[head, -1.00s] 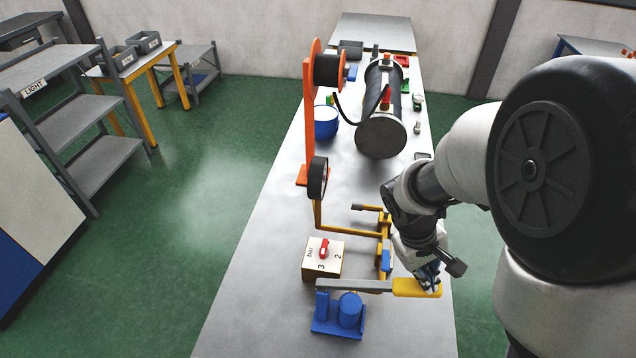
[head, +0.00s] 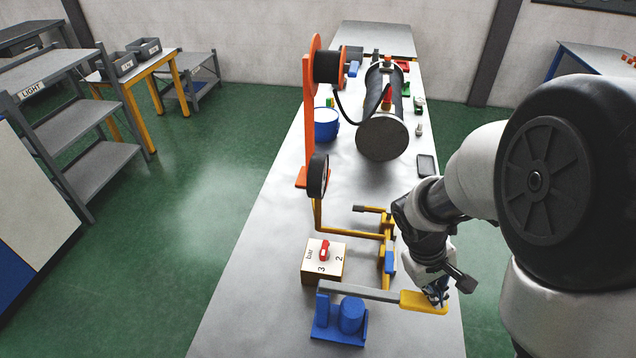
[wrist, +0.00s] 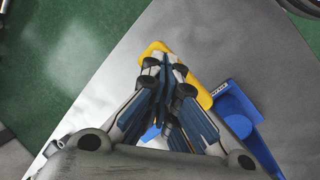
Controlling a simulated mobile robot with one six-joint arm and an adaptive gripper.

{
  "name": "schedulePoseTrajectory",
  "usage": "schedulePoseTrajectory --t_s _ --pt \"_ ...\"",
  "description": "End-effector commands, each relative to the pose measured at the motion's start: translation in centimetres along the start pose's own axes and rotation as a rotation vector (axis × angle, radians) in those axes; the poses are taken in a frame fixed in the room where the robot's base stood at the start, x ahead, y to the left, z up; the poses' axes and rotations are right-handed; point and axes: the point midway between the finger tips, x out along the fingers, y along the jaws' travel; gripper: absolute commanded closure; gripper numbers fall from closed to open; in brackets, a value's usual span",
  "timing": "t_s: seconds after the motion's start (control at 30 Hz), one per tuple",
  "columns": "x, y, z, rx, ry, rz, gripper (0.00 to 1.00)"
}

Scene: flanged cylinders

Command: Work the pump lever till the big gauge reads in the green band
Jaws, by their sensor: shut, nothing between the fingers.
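The pump lever (head: 360,292) is a grey bar with a yellow handle (head: 418,301), above a blue pump base (head: 338,322). The handle end slopes slightly down to the right. My gripper (head: 437,293) is shut and empty, its fingertips over the handle's outer end. In the wrist view my gripper (wrist: 167,66) covers part of the yellow handle (wrist: 196,88); the blue pump base (wrist: 238,108) is to the right. Whether the fingertips touch the handle is hard to tell. The big gauge (head: 318,176), black and round, is nearly edge-on, so its reading is hidden.
A box (head: 322,263) marked "bar", 2 and 3, with a red knob (head: 324,250), stands behind the lever. Yellow pipework (head: 388,240) with blue parts runs behind it. An orange post (head: 307,110), blue bowl (head: 326,124) and dark cylinder (head: 382,136) stand farther back. The table's left front is clear.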

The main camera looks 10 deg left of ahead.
Motion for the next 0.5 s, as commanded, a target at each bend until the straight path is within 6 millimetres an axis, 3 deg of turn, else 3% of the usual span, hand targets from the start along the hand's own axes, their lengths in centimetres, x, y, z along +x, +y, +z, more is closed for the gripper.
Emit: schedulePoseTrajectory --t_s 0.27,0.5 --pt "2.6 -0.7 -0.4 0.000 -0.001 -0.001 1.00" --pt "1.0 -0.4 -0.2 0.000 0.001 0.000 1.00"
